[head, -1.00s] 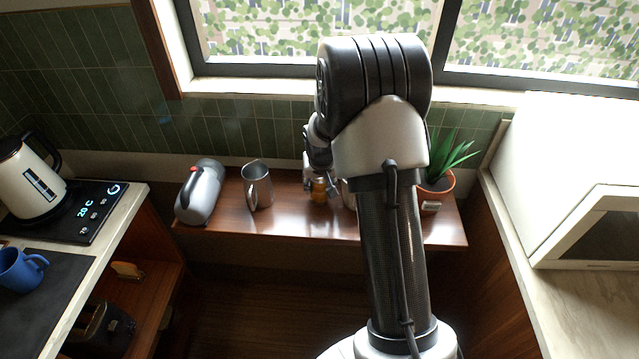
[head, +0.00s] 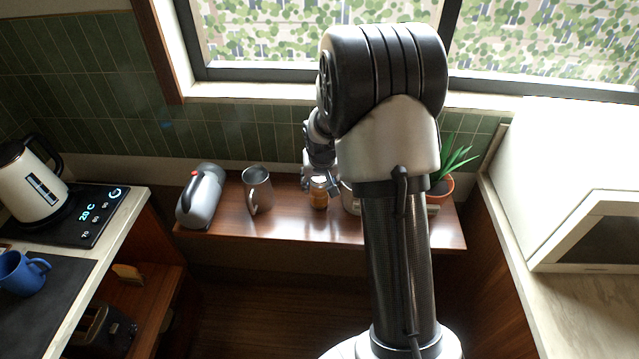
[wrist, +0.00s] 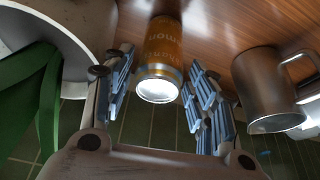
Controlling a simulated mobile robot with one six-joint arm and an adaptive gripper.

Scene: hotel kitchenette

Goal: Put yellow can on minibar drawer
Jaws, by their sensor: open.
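The yellow can (head: 318,193) stands on the wooden shelf below the window, and my gripper (head: 318,180) is just above and behind it in the head view. In the wrist view the can (wrist: 160,62) shows orange-yellow with a silver end and part of its printed lettering. The two ridged fingers of my gripper (wrist: 158,95) are open, one on each side of the can, with a gap on both sides. I cannot pick out the minibar drawer for certain in these views.
A potted plant (head: 441,186) stands to the right. A kettle (head: 32,183) and blue mug (head: 20,272) are on the left counter.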

